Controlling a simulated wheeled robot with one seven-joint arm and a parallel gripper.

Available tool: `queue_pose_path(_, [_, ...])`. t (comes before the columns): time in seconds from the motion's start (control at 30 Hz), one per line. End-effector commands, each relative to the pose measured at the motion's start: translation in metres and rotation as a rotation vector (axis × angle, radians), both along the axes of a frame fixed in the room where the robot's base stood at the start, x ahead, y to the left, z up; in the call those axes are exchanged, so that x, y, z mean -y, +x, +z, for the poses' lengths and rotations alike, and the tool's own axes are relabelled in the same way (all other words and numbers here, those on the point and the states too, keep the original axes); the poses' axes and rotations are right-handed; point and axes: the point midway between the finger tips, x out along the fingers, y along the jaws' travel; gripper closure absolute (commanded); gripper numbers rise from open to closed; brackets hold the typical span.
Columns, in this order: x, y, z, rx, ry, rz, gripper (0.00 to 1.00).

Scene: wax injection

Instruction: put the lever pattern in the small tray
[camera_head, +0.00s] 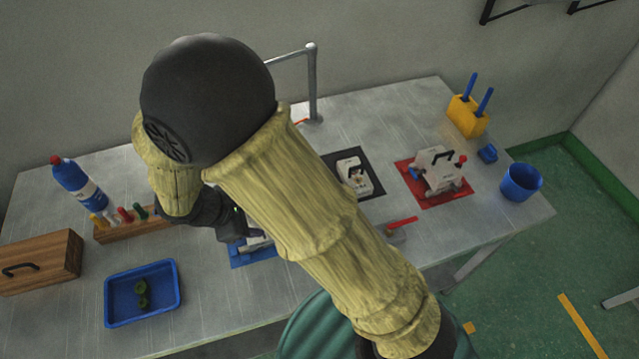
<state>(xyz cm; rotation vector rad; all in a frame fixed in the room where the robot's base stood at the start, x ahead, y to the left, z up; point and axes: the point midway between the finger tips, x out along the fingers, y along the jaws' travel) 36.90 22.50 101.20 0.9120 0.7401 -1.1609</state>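A blue tray (112,308) lies on the metal table at the front left, with a few small dark green pieces (142,293) near its middle. I cannot tell whether any of these is the lever pattern; no other loose pattern shows clearly. My gripper (236,232) points down over a blue mat (240,260) with a pale grey block (259,244) on it, to the right of the tray. My arm covers part of this spot. The fingertips are dark and small, so whether they are open or holding anything is unclear.
A wooden rack (122,230) with coloured handles, a bottle (80,184) and a wooden box (45,262) stand left. White moulds sit on black (375,160) and red (408,166) mats at right. A blue cup (521,183) and yellow holder (466,118) stand at the right edge.

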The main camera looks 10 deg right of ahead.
Motion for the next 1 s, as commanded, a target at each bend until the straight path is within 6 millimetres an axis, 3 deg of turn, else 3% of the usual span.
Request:
queue_pose_path(0.03, [0.02, 0.004, 0.008, -0.001, 0.048, -0.103, 0.51])
queue_pose_path(0.2, [0.075, 0.005, 0.026, 0.016, 0.216, -0.444, 0.51])
queue_pose_path(0.6, [0.185, -0.01, 0.069, 0.208, 0.599, -1.236, 0.51])
queue_pose_path(0.8, [0.22, -0.02, 0.083, 0.33, 0.727, -1.51, 0.51])
queue_pose_path(1.0, [0.225, -0.022, 0.085, 0.352, 0.749, -1.556, 0.51])
